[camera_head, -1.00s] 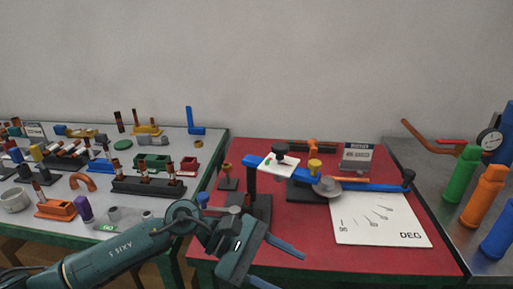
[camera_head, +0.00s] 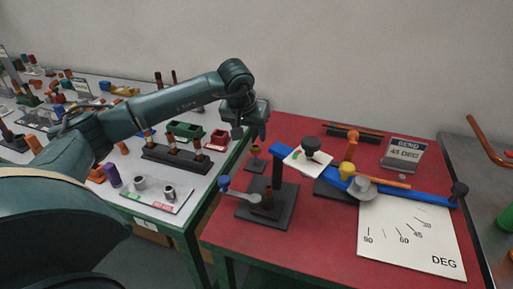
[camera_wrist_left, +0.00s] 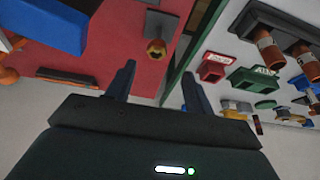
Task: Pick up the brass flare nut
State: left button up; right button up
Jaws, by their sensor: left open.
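A small brass-coloured piece, which looks like the brass flare nut (camera_head: 255,149), sits on top of a small dark stand (camera_head: 254,164) at the red table's left back edge. It also shows in the left wrist view (camera_wrist_left: 156,48), upper middle, with the dark stand behind it. My left gripper (camera_head: 251,132) is open and points down, just above and slightly left of the nut in the head view. In the left wrist view its empty fingers (camera_wrist_left: 160,84) stand apart, with the nut beyond the tips and not between them. My right gripper is not in view.
A dark block with a blue-handled lever (camera_head: 240,194) stands in front of the nut. A blue-armed bender (camera_head: 405,189) and a white degree plate (camera_head: 442,249) lie to the right. Green and red bins (camera_head: 218,138) stand on the left table.

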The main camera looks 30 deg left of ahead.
aim_at(256, 148)
pick_arm(q)
jog(key=x, duration=0.6)
jog(key=shift+w+d+f+p, duration=0.2)
jog(key=shift+w+p, duration=0.05)
jog(key=shift+p, duration=0.15)
jog(key=c, duration=0.8)
